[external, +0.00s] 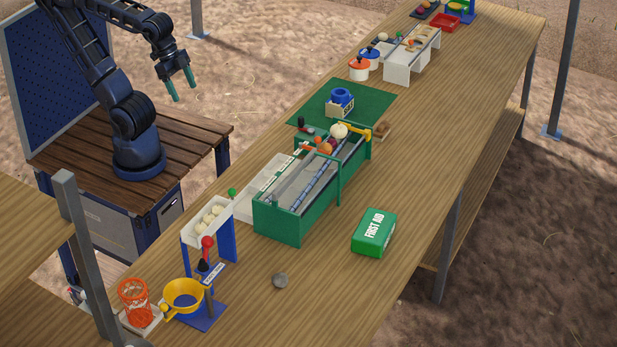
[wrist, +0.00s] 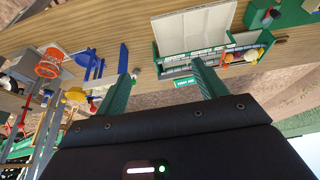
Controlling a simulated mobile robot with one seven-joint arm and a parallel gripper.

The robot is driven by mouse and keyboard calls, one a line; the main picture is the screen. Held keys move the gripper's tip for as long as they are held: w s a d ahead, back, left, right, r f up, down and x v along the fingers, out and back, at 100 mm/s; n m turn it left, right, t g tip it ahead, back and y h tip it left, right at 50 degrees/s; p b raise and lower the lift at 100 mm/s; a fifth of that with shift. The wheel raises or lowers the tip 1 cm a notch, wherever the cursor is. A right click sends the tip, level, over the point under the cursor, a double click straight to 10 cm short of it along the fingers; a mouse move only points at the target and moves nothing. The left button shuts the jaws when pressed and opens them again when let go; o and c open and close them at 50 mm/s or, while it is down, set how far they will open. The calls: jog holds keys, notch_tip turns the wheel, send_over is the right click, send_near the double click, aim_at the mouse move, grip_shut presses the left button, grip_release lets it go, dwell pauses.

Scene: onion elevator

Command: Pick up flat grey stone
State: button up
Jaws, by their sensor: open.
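My gripper (external: 184,91) is open and empty. It hangs in the air above my base's wooden deck side, well away from the stone and across the table's left edge. Its two green fingers (wrist: 160,70) are spread apart in the wrist view.
A green onion elevator box (external: 280,222) stands mid-table with a white tray beside it. A green first aid box (external: 375,233) lies to its right. A stand with pale balls (external: 208,218), an orange basket (external: 134,300) and a yellow bowl (external: 184,297) stand left of the stone. Table right of the stone is clear.

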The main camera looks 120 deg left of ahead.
jog(key=n+g+h, duration=0.4)
jog(key=n+g, duration=0.1)
jog(key=n, duration=1.3)
send_over(280, 275)
jog(key=a, duration=0.4)
notch_tip(280, 275, down, 29)
jog(key=x, duration=1)
jog(key=shift+w+d+f, duration=0.15)
jog(key=shift+d+f, duration=0.1)
jog(key=shift+d, duration=0.05)
jog(key=shift+h, duration=0.3)
jog(key=shift+c, duration=0.2)
jog(key=c, duration=1.2)
